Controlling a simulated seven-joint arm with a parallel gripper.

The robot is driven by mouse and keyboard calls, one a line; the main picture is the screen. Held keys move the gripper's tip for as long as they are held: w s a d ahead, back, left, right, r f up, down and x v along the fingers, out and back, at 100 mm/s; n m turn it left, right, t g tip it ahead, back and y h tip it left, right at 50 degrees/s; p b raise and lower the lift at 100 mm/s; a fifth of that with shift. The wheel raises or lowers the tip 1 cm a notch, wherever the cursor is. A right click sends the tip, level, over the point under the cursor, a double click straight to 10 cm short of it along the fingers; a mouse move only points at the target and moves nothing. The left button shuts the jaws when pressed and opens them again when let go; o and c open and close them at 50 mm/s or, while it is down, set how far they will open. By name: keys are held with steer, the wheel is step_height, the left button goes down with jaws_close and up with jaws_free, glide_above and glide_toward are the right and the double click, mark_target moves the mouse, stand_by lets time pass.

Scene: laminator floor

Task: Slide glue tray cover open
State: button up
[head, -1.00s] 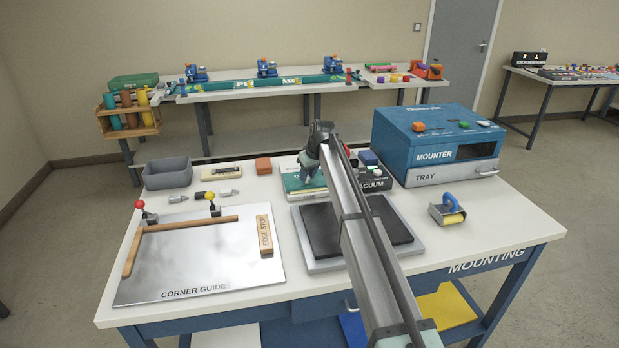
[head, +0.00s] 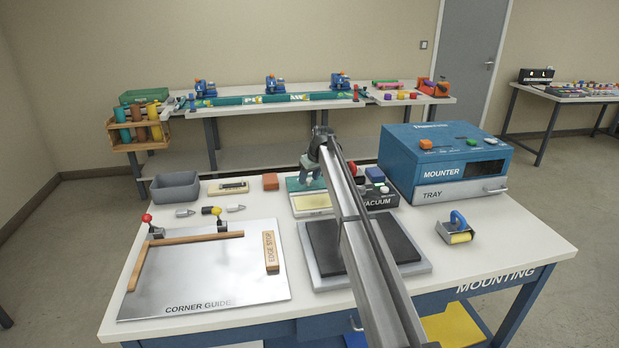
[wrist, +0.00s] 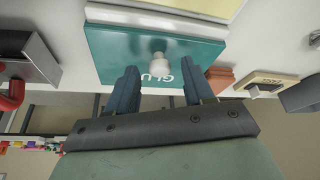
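The glue tray cover (head: 298,185) is a flat teal plate with part of the lettering "GLU" legible in the wrist view (wrist: 112,60). It lies over the back part of the glue tray. The tray's cream front part (head: 312,203) is uncovered, and also shows at the top of the wrist view (wrist: 205,6). A pale knob (wrist: 158,66) stands on the cover. My gripper (wrist: 157,68) is open, its fingertips on either side of the knob with gaps visible. In the head view my gripper (head: 311,171) is over the cover, and my arm hides its right part.
The vacuum box (head: 380,198) stands close to the right of the tray, with the blue mounter (head: 445,160) beyond. A dark pad (head: 400,245) lies in front.

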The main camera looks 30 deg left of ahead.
steer(key=v, duration=1.4)
stand_by(0.4)
